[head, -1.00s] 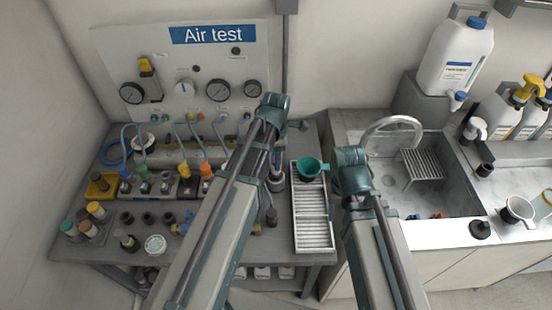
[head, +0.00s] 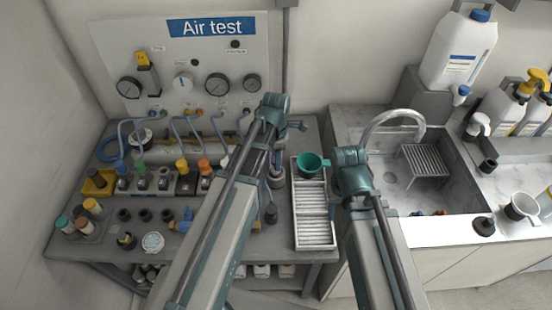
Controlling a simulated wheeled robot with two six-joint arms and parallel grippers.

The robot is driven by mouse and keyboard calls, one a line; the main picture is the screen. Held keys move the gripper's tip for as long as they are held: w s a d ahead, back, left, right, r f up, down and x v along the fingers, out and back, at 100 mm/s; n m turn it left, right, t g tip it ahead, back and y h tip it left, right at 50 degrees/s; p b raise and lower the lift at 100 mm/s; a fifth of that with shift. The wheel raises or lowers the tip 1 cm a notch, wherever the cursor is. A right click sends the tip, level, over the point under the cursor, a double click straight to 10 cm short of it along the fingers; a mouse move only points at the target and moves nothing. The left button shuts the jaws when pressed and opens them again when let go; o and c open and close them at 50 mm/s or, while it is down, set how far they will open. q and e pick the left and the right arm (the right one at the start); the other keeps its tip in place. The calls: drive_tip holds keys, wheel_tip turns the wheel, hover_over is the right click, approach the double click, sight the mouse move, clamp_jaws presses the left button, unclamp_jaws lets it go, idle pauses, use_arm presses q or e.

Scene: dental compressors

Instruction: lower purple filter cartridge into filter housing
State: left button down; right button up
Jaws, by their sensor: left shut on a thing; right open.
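The purple filter cartridge (head: 275,157) shows as a narrow purple strip just right of my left arm. It stands upright over the grey filter housing (head: 278,182) on the bench. My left gripper (head: 276,147) is shut on the cartridge, mostly hidden behind my own arm. The cartridge's lower end is at the housing's mouth; how deep it sits cannot be made out. My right gripper (head: 347,180) is open, right of the ribbed tray near the sink's left edge, its fingers largely hidden by its wrist.
A green cup (head: 308,166) stands at the back of the white ribbed tray (head: 314,243), close to my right wrist. A dark bottle (head: 271,214) stands in front of the housing. Hoses and coloured fittings fill the bench's left. The sink (head: 440,205) is to the right.

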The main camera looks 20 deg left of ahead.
use_arm(q)
drive_tip(key=shift+f+b, duration=1.5)
drive_tip(key=shift+f, duration=0.2)
drive_tip(key=shift+r, duration=0.1)
drive_tip(key=shift+r+p, duration=0.7)
drive_tip(key=shift+p, duration=0.05)
drive_tip(key=shift+f, duration=0.2)
drive_tip(key=shift+f+b, duration=0.55)
drive_tip(key=shift+b, duration=0.2)
drive_tip(key=shift+c, duration=1.6)
unclamp_jaws()
